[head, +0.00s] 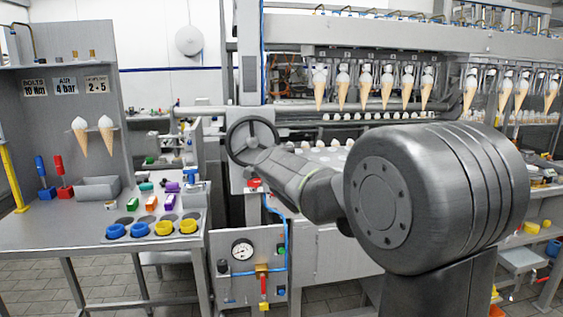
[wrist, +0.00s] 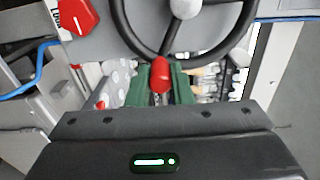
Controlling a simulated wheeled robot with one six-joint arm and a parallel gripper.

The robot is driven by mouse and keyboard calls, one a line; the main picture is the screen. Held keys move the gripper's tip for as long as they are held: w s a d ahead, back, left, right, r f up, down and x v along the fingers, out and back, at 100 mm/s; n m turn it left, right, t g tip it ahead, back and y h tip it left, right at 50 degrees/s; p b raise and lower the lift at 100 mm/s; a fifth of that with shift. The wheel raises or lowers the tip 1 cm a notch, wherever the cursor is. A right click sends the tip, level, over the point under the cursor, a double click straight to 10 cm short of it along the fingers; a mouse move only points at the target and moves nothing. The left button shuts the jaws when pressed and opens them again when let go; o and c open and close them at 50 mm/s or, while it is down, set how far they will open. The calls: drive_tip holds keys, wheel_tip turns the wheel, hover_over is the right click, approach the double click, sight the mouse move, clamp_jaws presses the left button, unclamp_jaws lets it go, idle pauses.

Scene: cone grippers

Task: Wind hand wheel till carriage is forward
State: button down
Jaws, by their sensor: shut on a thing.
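The dark hand wheel (head: 231,141) stands on the front of the machine, left of centre in the head view. In the wrist view its rim, spokes and pale hub (wrist: 185,8) fill the top. A red knob (wrist: 160,74) sits at the lower part of the wheel. My gripper (wrist: 161,88) has its green fingers on either side of this knob and is shut on it. In the head view my arm hides the fingers. A row of cones (head: 365,85) hangs from a rail across the machine; I cannot tell for certain which part is the carriage.
A red switch (wrist: 77,17) is close to the wheel, upper left in the wrist view. A blue hose (wrist: 30,82) runs at the left. A gauge panel (head: 246,266) stands below the wheel. A workbench (head: 60,235) with colored parts is at the left.

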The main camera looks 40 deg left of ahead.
drive_tip(key=s+a+f+m+b, duration=0.4)
drive_tip(key=m+b, duration=0.1)
drive_tip(key=m, duration=0.7)
drive_tip(key=shift+s+f+m+b, duration=0.25)
drive_tip(key=shift+s+m+b, duration=0.05)
drive_tip(key=shift+s+b, duration=0.05)
idle(0.4)
drive_tip(key=c, duration=1.3)
unclamp_jaws()
drive_tip(key=shift+s+a, duration=0.1)
drive_tip(key=shift+r, duration=0.2)
